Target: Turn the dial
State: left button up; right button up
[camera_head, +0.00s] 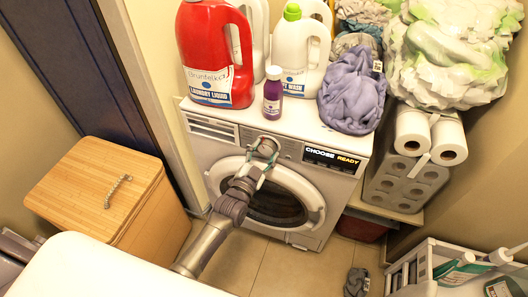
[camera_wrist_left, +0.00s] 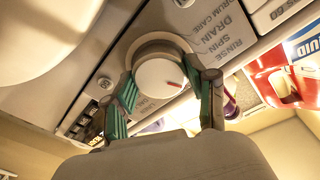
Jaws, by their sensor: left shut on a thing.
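The white washer (camera_head: 309,228) stands against the back wall, its round door shut. Its dial (camera_wrist_left: 160,78) is a round white knob with a red mark, set in a pale ring on the control panel. The red mark is on the knob's right side in the left wrist view, near the printed words "RINSE", "SPIN" and "DRAIN". My left gripper (camera_head: 265,150) reaches up to the panel and is shut on the dial, one green-padded finger on each side. In the head view the gripper mostly hides the dial. My right gripper is not in view.
A red laundry liquid jug (camera_head: 208,50), white bottles (camera_head: 297,45), a small purple bottle (camera_head: 272,97) and a purple cloth (camera_head: 352,90) crowd the washer top. The display (camera_head: 332,159) reads "CHOOSE READY". A wooden hamper (camera_head: 95,185) stands left; a dark cloth (camera_head: 356,282) lies on the floor.

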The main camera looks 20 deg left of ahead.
pick_arm(q)
jog(key=shift+n, duration=0.8)
jog(key=o, duration=1.2)
jog(key=shift+c, duration=0.2)
jog(key=shift+s, duration=0.1)
jog(key=s+a, duration=0.1)
jog(key=s, duration=1)
jog(key=shift+s+a+f, duration=0.2)
jog(key=shift+s+f, duration=0.2)
